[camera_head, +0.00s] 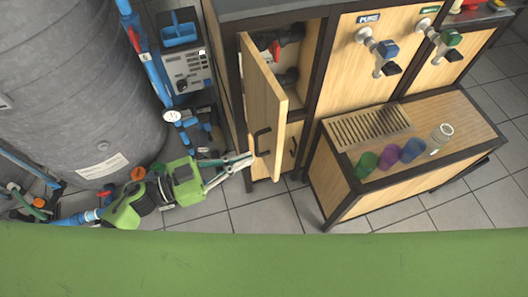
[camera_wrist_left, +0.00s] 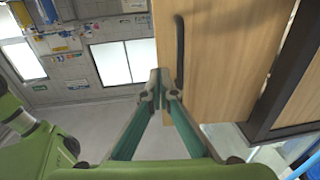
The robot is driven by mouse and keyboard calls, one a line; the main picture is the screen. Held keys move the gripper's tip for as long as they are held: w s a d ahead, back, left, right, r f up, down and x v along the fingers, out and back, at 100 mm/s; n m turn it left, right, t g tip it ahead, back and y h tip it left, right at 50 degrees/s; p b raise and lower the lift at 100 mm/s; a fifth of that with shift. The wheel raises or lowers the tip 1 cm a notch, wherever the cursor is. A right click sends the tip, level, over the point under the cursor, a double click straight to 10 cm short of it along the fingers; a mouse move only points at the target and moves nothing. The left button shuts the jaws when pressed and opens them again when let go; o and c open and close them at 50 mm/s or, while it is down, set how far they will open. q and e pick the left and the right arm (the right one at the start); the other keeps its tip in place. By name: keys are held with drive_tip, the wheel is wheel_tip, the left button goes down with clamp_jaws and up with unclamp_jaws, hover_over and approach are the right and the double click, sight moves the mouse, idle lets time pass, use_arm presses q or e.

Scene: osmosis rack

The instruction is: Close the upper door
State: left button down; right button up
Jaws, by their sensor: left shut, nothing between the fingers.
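The upper door (camera_head: 262,100) is a light wooden panel with a dark edge handle (camera_head: 262,141). It stands open, swung out from the cabinet (camera_head: 228,60), whose inside with dark pipes shows behind it. My left gripper (camera_head: 249,158) is shut and empty, its fingertips at the lower left part of the door, on its outer side. My right gripper is not in view.
A bench with a drain grate (camera_head: 366,128) and several coloured cups stands right of the door. Taps (camera_head: 378,50) are on the panels above. A large grey tank (camera_head: 75,85) and blue pipes (camera_head: 150,62) are left of the cabinet. Tiled floor (camera_head: 265,218) is free in front.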

sight(275, 148)
use_arm(q)
drive_tip(key=b+x, duration=0.1)
drive_tip(key=x, duration=0.4)
drive_tip(key=shift+w, duration=0.1)
drive_tip(key=shift+w+d, duration=0.15)
drive_tip(key=shift+d, duration=0.15)
